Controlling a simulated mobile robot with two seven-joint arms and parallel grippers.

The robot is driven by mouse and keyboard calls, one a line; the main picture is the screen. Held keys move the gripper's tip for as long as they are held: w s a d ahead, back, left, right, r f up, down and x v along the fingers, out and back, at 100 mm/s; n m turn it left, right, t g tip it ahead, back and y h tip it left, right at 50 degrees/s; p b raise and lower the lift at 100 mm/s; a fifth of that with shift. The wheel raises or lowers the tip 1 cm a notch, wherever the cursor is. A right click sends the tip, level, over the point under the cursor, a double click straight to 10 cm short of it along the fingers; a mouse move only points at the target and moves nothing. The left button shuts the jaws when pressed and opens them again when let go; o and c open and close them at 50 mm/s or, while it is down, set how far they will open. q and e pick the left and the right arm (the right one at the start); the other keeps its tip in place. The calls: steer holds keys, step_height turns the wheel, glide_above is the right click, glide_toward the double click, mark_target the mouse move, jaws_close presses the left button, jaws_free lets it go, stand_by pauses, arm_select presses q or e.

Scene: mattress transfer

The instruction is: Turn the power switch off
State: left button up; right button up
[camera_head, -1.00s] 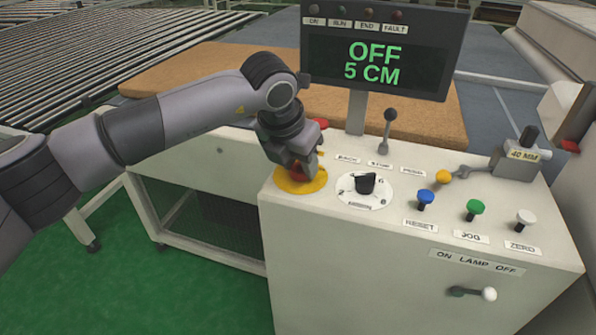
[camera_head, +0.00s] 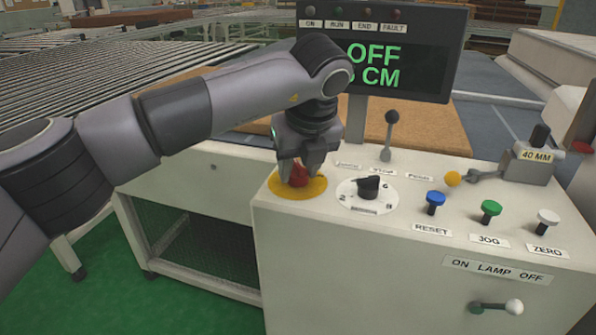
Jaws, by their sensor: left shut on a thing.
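A red knob (camera_head: 298,176) sits on a round yellow plate (camera_head: 312,189) at the left end of the control panel's top. My left gripper (camera_head: 300,171) reaches down over it from above, with its fingers on both sides of the knob, shut on it. No label for the knob is readable. The display (camera_head: 425,69) reads OFF and a CM value, its left part hidden behind my arm. Small ON, RUN, END and FAULT lamps line its top. My right gripper is not in view.
A black dial (camera_head: 368,186) stands just right of the yellow plate. Blue (camera_head: 435,202), green (camera_head: 490,210) and white (camera_head: 547,221) buttons follow to the right. A black lever (camera_head: 391,130) stands behind the dial. The lamp switch (camera_head: 513,307) is on the front face.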

arm_select(q)
steer(key=shift+n+y, duration=0.3)
steer(key=shift+n, duration=0.4)
steer(key=o, duration=1)
steer(key=shift+d+r, duration=0.1)
steer(key=shift+v, duration=3.5)
